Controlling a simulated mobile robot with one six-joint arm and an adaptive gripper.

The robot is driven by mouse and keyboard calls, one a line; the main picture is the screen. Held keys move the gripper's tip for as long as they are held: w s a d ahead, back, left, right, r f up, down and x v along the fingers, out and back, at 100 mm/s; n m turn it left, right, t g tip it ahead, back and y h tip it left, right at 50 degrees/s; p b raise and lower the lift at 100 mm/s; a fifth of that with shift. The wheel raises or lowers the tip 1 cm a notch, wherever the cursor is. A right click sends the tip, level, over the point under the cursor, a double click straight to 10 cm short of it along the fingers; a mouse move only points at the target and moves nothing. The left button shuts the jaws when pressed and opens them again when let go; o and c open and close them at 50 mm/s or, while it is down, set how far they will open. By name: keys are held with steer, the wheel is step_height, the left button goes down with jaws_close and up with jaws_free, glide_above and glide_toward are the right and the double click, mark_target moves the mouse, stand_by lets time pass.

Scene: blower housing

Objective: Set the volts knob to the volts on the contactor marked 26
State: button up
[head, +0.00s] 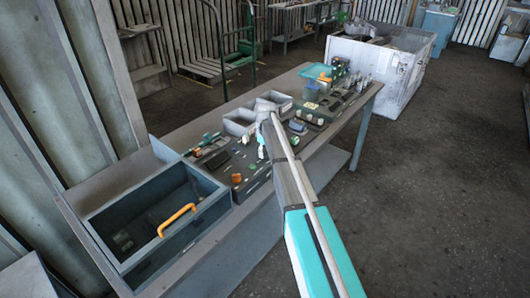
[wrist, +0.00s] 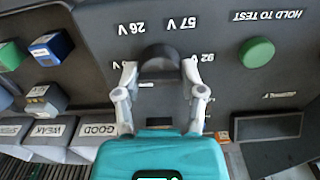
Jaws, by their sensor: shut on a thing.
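The volts knob (wrist: 160,58) is a dark round knob on a grey panel (wrist: 225,95) in the wrist view. Upside-down marks "26 V", "57 V" and "92" stand around it; one more is mostly hidden by a finger. My gripper (wrist: 160,68) is shut on the knob, one pale finger on each side. I cannot tell which mark the knob points to. A blue block (wrist: 51,46) and a grey block (wrist: 45,100) with small labels sit at the left; I cannot read a contactor marked 26. In the head view my gripper (head: 262,150) is over the dark panel.
A green button (wrist: 257,52) marked "HOLD TO TEST" is right of the knob. Bins marked "GOOD" (wrist: 97,129) and "WEAK" (wrist: 47,130) lie lower left. In the head view, a grey box (head: 108,252) with an orange handle stands at the bench's near end.

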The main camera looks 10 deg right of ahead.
steer(key=shift+m, duration=0.3)
steer(key=m, duration=0.5)
steer(key=shift+s, duration=0.1)
steer(key=m, duration=0.5)
steer(key=shift+m, duration=0.4)
steer(key=o, duration=1.1)
steer(key=shift+o, duration=0.2)
steer(key=shift+n, duration=0.5)
